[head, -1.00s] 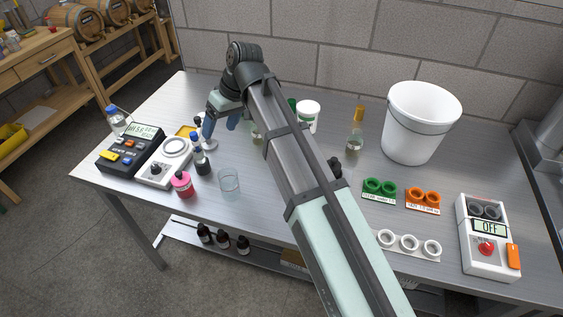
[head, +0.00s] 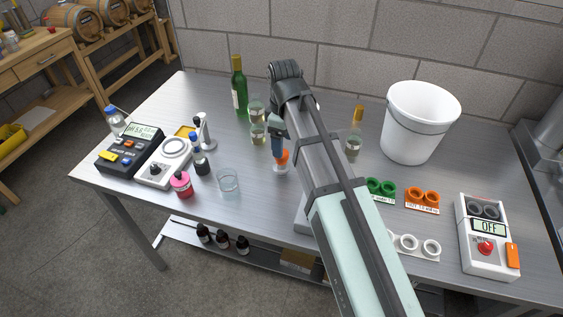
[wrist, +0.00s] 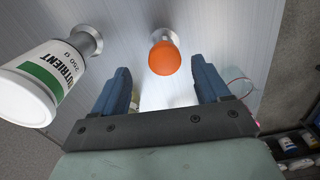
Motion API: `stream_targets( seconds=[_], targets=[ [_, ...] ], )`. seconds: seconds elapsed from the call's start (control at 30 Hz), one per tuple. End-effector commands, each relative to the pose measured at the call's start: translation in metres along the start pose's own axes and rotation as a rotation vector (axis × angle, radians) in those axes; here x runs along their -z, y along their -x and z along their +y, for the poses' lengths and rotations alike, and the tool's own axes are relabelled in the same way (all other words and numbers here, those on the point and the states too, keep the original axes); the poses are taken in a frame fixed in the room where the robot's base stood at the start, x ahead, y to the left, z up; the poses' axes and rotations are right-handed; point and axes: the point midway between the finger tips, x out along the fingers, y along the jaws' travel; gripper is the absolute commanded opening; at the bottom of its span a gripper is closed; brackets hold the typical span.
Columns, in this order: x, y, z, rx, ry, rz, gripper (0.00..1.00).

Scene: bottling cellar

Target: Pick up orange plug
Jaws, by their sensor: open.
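The orange plug (head: 284,157) shows in the head view at mid-table, partly behind my gripper. It sits on top of a small clear or pale upright piece (head: 281,169). In the wrist view the plug (wrist: 165,58) is a round orange top just beyond the fingertips, roughly centred between them. My gripper (head: 277,142) is close to the plug in the head view, its blue fingers partly hidden by my arm. In the wrist view my gripper (wrist: 160,75) has its two blue fingers wide apart with nothing between them.
Glass vessels (head: 258,134) and a green bottle (head: 239,88) stand behind the plug. A beaker (head: 228,181) stands front left. A white bucket (head: 420,120) is at right.

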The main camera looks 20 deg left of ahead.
Motion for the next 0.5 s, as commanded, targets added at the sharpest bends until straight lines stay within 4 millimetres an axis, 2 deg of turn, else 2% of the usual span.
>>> stream_targets(
  seconds=[0.03,0.2,0.5],
  targets=[
    [0.0,-0.007,-0.001,0.001,0.0,-0.001,0.75],
    [0.0,-0.021,-0.001,0.0,0.0,0.0,0.75],
    [0.001,-0.031,-0.002,0.001,0.0,0.0,0.75]
  ],
)
